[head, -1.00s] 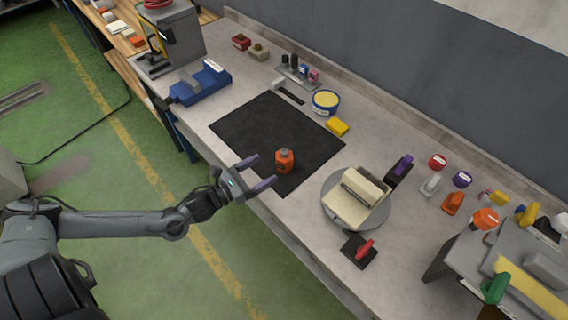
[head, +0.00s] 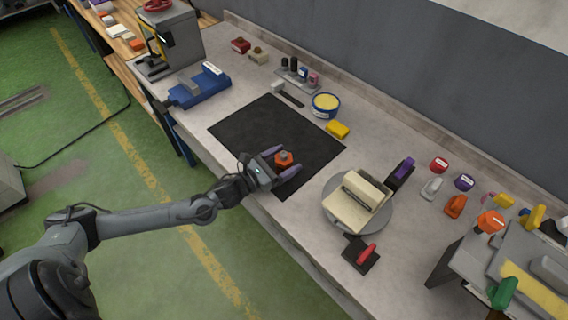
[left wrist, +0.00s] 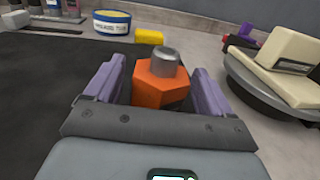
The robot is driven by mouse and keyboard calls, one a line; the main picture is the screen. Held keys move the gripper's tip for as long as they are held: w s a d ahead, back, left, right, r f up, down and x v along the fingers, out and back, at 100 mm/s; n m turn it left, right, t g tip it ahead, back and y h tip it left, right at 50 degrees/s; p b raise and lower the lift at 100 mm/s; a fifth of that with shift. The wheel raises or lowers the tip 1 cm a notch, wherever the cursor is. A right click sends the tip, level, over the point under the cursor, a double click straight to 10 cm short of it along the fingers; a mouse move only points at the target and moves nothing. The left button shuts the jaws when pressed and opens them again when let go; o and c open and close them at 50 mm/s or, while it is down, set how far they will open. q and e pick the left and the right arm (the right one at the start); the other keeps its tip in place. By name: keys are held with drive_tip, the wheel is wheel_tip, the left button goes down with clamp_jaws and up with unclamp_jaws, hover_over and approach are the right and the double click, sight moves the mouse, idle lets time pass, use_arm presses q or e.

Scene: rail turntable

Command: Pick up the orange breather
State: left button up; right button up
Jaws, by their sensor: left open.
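The orange breather (head: 284,158) stands upright on the black mat (head: 262,121), near the mat's front right part. It has a faceted orange body and a grey cap, clear in the left wrist view (left wrist: 161,86). My left gripper (head: 284,162) is open, with its purple fingers on either side of the breather. In the left wrist view the left gripper (left wrist: 163,92) shows a gap between each finger and the breather. The breather's lower part is hidden behind the gripper's palm edge. My right gripper is not in view.
A round turntable (head: 334,219) with a cream block (head: 357,202) stands right of the mat. A yellow block (head: 337,129) and a blue-and-yellow tin (head: 325,105) are behind it. A blue vise-like tool (head: 199,88) is at the left. The mat's left part is clear.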

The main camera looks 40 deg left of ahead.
use_arm(q)
drive_tip(key=shift+w, duration=0.1)
drive_tip(key=c, duration=1.1)
drive_tip(key=shift+c, duration=0.2)
drive_tip(key=shift+r, duration=0.15)
